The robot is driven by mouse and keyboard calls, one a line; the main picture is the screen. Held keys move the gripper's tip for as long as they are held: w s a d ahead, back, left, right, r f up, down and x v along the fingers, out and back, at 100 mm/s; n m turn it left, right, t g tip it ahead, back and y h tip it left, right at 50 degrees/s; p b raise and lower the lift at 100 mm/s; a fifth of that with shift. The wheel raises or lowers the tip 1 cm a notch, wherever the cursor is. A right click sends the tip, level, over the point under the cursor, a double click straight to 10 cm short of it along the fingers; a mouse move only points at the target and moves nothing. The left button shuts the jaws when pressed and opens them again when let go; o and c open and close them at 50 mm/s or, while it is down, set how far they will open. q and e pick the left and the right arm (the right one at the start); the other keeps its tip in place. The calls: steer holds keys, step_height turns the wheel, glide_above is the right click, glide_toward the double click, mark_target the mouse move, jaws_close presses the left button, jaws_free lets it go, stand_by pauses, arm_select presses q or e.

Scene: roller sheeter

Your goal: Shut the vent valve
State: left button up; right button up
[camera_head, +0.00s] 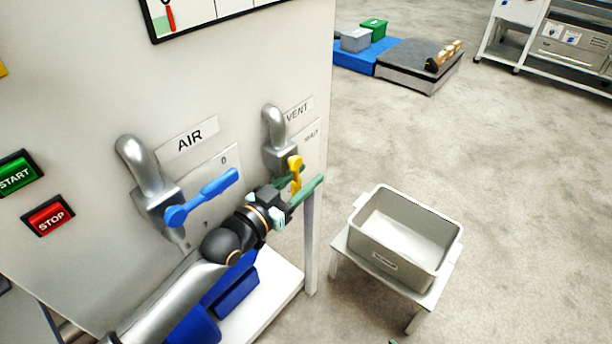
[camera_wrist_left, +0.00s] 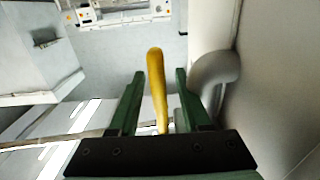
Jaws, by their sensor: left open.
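The vent valve has a yellow lever (camera_head: 296,174) below a bent grey pipe (camera_head: 273,128) on the machine's front panel, under the VENT label. The lever stands roughly upright in the head view. My left gripper (camera_head: 307,180) is at the lever, with its green fingers open. In the left wrist view, the yellow lever (camera_wrist_left: 157,85) lies between the two open fingers (camera_wrist_left: 160,78), with a gap showing on each side. The lever's base is hidden behind the gripper. A small green tip (camera_head: 392,342) at the bottom edge may be my right gripper.
The blue AIR lever (camera_head: 203,197) and its grey pipe (camera_head: 146,170) sit just left of my left gripper. START (camera_head: 16,173) and STOP (camera_head: 48,215) buttons are further left. A grey bin (camera_head: 371,259) stands on a low stand at right. Open floor lies beyond it.

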arm_select(q)
steer(key=shift+w+d, duration=0.25)
steer(key=shift+w, duration=0.05)
steer(key=shift+c, duration=0.3)
jaws_close()
stand_by(1.0)
